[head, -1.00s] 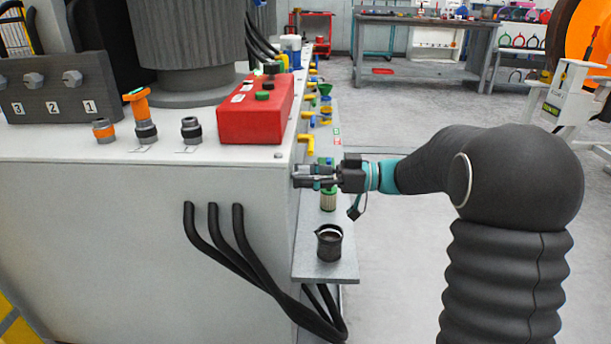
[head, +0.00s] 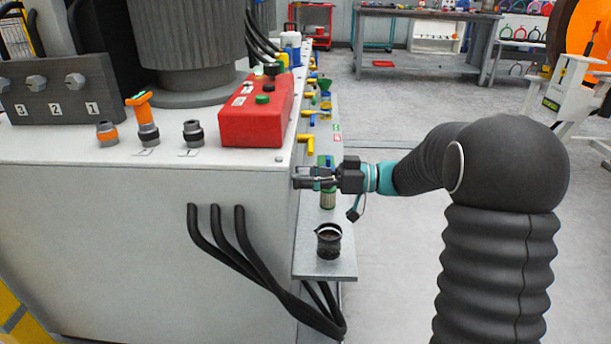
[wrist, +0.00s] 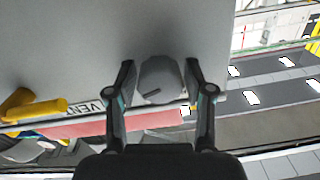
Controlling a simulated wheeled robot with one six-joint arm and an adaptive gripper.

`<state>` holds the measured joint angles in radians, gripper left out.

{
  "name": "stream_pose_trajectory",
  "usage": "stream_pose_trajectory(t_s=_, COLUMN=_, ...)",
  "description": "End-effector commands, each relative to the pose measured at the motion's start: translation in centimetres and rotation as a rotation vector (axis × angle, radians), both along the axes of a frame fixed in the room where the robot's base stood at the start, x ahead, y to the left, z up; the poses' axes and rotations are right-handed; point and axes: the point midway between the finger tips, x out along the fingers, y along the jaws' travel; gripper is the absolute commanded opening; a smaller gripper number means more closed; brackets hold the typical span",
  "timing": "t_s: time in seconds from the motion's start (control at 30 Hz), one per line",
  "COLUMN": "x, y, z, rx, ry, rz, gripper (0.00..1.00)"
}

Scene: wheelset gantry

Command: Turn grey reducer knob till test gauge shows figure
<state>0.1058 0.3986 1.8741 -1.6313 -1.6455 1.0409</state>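The grey knob (wrist: 160,80) shows in the wrist view on the pale panel face, with a dark line mark on its front. My gripper (wrist: 161,84) has one finger on each side of the knob. A narrow gap shows between each finger and the knob, so it looks open around it. In the head view my gripper (head: 304,178) is at the right side face of the grey cabinet (head: 110,230), just below its top edge. The knob is hidden there. I cannot make out a test gauge in either view.
A yellow lever (wrist: 35,106) and a "VENT" label (wrist: 82,108) lie left of the knob. Below my gripper in the head view, a narrow shelf (head: 325,268) holds a dark jug (head: 329,241). A red box (head: 256,110) sits on the cabinet top.

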Motion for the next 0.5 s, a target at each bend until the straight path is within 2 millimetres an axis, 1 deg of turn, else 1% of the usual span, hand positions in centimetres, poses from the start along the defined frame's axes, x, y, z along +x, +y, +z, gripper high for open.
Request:
stream_pose_trajectory(t_s=0.33, x=0.0, y=-0.1, z=0.0, rx=0.0, ry=-0.001, rz=-0.001, gripper=0.68)
stream_pose_trajectory(t_s=0.43, x=0.1, y=-0.7, z=0.0, rx=0.0, ry=-0.001, rz=-0.002, gripper=0.68)
stream_pose_trajectory(t_s=0.5, x=0.1, y=-1.5, z=0.0, rx=0.0, ry=-0.001, rz=-0.003, gripper=0.68)
